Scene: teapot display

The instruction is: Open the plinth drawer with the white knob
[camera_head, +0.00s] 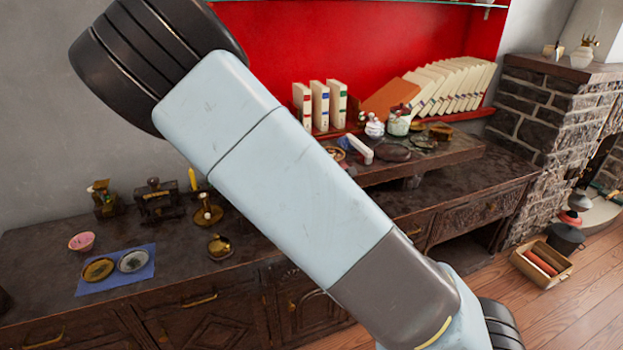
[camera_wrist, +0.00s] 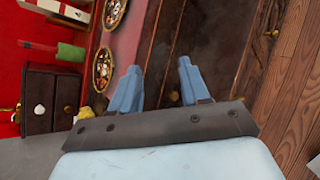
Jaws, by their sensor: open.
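A small dark wooden drawer unit (camera_wrist: 62,90) stands at the left of the wrist view, against the red wall. The drawer fronts look closed. My gripper (camera_wrist: 157,72) is open and empty, with its two blue-grey fingers spread apart, to the right of the drawer unit and clear of the knobs. In the head view my arm crosses the middle and hides much of the sideboard; the gripper and the white knob do not show there.
In the wrist view, round patterned plates (camera_wrist: 103,68) and a green item (camera_wrist: 70,52) are near the drawer unit. In the head view, a dark sideboard (camera_head: 45,240) carries a blue mat (camera_head: 117,287), brass pieces and upright books (camera_head: 320,106). A crate (camera_head: 541,264) stands on the wooden floor.

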